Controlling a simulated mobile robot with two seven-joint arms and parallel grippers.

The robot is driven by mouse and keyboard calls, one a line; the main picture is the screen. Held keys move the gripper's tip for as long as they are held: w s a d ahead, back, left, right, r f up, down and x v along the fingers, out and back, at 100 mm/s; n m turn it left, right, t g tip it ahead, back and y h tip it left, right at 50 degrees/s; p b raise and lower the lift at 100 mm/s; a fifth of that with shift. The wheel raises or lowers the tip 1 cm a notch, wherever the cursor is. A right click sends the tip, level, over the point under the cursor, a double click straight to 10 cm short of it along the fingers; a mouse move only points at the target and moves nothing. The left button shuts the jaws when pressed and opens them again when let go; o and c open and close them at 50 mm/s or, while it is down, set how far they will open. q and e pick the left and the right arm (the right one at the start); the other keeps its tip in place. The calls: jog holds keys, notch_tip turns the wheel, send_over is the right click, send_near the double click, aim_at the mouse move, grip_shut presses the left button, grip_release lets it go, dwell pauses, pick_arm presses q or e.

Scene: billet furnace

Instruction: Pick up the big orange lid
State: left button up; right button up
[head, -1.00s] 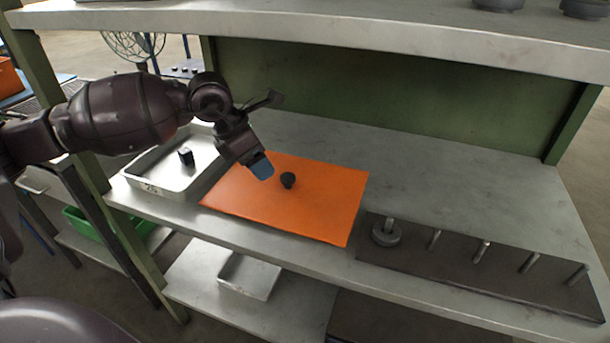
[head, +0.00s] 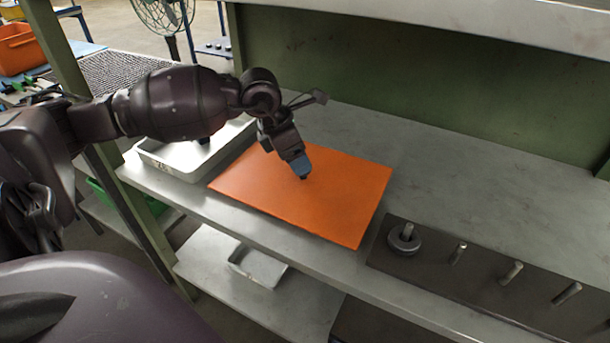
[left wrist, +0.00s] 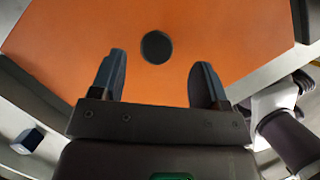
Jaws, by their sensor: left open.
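The big orange lid (head: 335,205) is a flat orange plate with a small dark round knob near its middle, lying on the grey metal bench. It fills much of the left wrist view (left wrist: 60,45), where the knob (left wrist: 156,47) shows as a black disc. My left gripper (head: 303,176) points down over the knob in the head view and mostly hides it. In the left wrist view its two fingers (left wrist: 160,80) are apart, with the knob beyond and between their tips and nothing held. My right gripper is not in view.
A grey tray (head: 165,166) stands left of the lid, partly behind my arm. A dark board (head: 440,267) with several upright pegs and a ring (head: 404,241) on one peg lies to the right. The bench behind the lid is clear. A shelf (head: 450,18) overhangs the back.

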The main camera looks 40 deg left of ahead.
pick_arm(q)
jog(key=x, duration=0.2)
jog(key=b+x, duration=0.1)
jog(key=x, duration=0.1)
jog(key=shift+a+f, duration=0.2)
jog(key=shift+w+d+f, duration=0.1)
jog(key=shift+w+f, duration=0.1)
jog(key=shift+r, duration=0.15)
jog(key=shift+c, duration=0.2)
jog(key=c, duration=1.1)
